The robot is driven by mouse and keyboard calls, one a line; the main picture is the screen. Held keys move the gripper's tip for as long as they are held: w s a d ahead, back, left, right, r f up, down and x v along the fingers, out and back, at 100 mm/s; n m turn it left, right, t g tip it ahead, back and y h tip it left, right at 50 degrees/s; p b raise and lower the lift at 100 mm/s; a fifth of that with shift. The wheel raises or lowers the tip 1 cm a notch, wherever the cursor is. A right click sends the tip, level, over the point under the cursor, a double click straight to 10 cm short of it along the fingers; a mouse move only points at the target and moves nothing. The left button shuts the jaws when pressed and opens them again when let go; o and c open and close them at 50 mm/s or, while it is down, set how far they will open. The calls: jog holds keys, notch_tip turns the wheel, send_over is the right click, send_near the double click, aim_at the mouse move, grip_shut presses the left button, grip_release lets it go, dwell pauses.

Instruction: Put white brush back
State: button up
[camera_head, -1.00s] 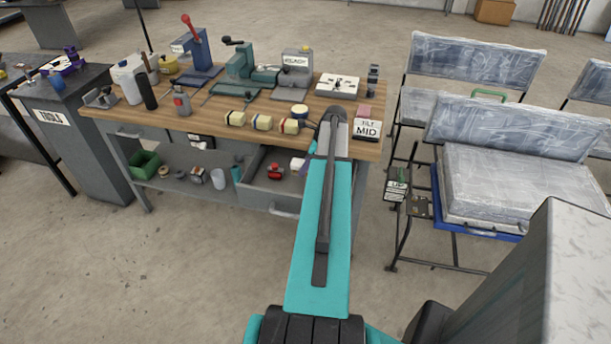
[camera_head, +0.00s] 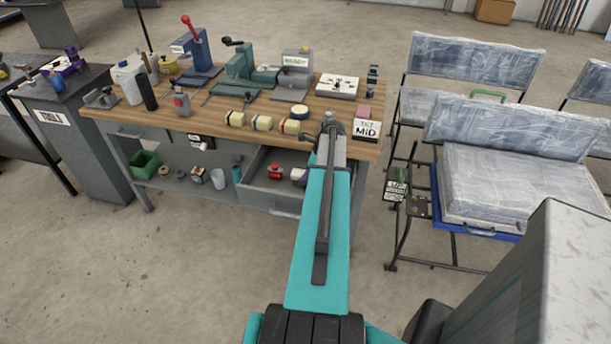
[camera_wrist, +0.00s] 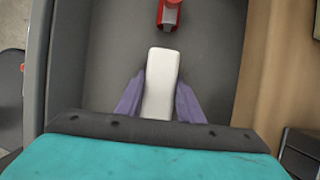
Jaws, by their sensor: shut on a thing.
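The white brush (camera_wrist: 161,85) is a plain white block in the wrist view, lying between the two purple fingers of my gripper (camera_wrist: 158,100). The fingers are shut on its sides. In the head view its pale end (camera_head: 297,174) shows just left of my arm. It is in or just over the open grey drawer (camera_head: 262,185) of the workbench; I cannot tell whether it touches the drawer floor. My arm hides most of my gripper in the head view.
A red object (camera_head: 275,172) lies in the drawer beyond the brush; it also shows in the wrist view (camera_wrist: 170,14). Grey drawer walls stand on both sides. Wooden bench top (camera_head: 215,121) carries tools and three banded blocks.

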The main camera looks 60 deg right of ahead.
jog(key=shift+f, duration=0.2)
jog(key=o, duration=1)
jog(key=shift+c, duration=0.2)
jog(key=shift+r, duration=0.2)
jog(key=shift+b+v, duration=1.05)
jog(key=shift+v, duration=4.8)
